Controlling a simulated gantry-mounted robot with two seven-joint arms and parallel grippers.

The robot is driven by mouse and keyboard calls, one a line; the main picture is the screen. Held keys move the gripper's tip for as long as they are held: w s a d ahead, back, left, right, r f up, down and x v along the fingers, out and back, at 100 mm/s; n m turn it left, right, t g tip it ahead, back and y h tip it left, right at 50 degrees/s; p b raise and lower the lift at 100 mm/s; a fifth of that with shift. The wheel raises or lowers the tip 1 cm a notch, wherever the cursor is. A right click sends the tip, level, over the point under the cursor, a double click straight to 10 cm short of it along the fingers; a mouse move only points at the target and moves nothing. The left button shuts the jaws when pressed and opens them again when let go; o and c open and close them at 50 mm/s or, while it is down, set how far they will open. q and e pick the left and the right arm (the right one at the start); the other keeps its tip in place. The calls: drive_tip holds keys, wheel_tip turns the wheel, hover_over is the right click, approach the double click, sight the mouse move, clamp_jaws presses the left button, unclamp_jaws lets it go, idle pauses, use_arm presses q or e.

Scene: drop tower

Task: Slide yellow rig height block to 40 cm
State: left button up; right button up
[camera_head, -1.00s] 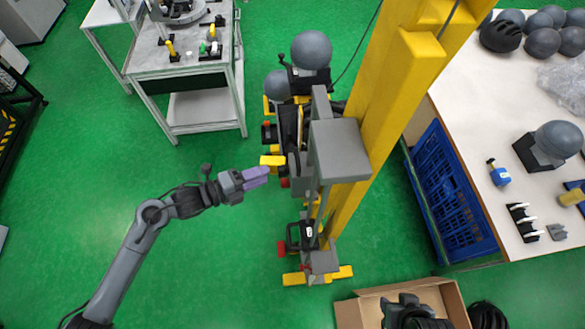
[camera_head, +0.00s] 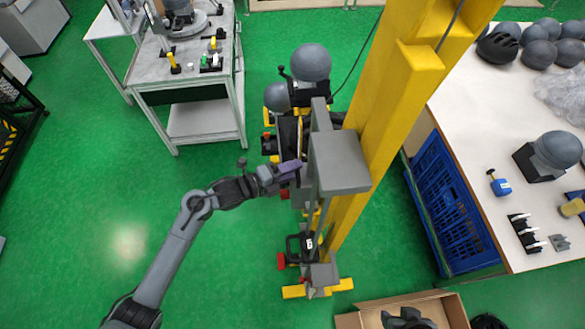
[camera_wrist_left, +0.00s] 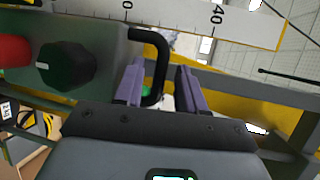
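The drop tower has a tall yellow column (camera_head: 385,120) with a grey block (camera_head: 340,162) on its front. My left gripper (camera_head: 292,169) has its purple fingers at the left side of the tower. In the left wrist view the fingers (camera_wrist_left: 158,88) are apart, with a black handle (camera_wrist_left: 158,52) on a grey housing showing between them; I cannot tell whether they touch it. A white scale (camera_wrist_left: 170,18) with marks "0" and "40" runs above. Yellow surfaces (camera_wrist_left: 235,98) show behind the fingers; I cannot tell which is the height block. My right gripper is not in view.
A red knob (camera_wrist_left: 14,50) and a black knob (camera_wrist_left: 66,65) sit left of the handle. A workbench (camera_head: 190,88) stands at the left. A white table (camera_head: 490,110) with headforms is at the right, a blue crate (camera_head: 450,205) beside it. A cardboard box (camera_head: 455,312) is at bottom.

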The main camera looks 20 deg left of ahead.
use_arm(q)
drive_tip(key=shift+w+d, duration=0.15)
clamp_jaws()
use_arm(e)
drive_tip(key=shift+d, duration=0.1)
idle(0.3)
